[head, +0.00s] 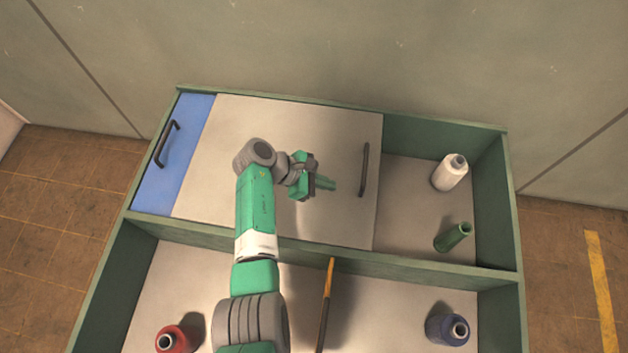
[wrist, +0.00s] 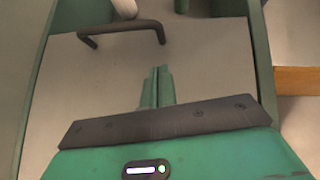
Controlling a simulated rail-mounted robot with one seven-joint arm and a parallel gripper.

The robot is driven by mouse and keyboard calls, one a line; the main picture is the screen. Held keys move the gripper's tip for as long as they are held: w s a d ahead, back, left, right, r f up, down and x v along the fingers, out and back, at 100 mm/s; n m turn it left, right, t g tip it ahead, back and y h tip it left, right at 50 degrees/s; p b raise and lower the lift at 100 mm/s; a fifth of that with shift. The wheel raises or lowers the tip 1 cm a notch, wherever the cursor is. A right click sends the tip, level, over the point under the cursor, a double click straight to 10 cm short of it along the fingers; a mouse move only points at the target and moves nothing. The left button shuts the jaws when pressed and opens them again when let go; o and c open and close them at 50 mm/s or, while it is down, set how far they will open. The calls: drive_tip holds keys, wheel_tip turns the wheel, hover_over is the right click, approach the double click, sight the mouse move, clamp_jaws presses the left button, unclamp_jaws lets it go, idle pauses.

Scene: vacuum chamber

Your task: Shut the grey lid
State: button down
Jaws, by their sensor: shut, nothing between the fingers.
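The grey lid (head: 225,150) is a flat panel lying over the middle of the box's back compartment. A dark bar handle (head: 365,170) stands near its right edge. To the right of the lid the compartment is open. My gripper (head: 327,183) is shut and empty, above the lid and left of the handle, with its green fingers pointing toward it. In the wrist view the lid (wrist: 75,85) lies under my shut fingers (wrist: 158,85), and the handle (wrist: 122,34) is ahead, apart from the fingertips.
A blue panel (head: 172,160) with its own handle (head: 167,144) lies left of the lid. A white bottle (head: 449,172) and a green bottle (head: 453,237) stand in the open right part. The front compartment holds a red spool (head: 172,339), a blue spool (head: 447,329) and an orange-and-black stick (head: 327,290).

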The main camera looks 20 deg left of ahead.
sight(347, 193)
drive_tip(key=d, duration=0.1)
drive_tip(key=w+d+b, duration=0.1)
drive_tip(key=d, duration=0.1)
drive_tip(key=w+d+f, duration=0.1)
drive_tip(key=shift+d, duration=0.35)
drive_tip(key=shift+w+d+r, duration=0.1)
drive_tip(key=shift+w+d, duration=0.05)
drive_tip(key=shift+d, duration=0.15)
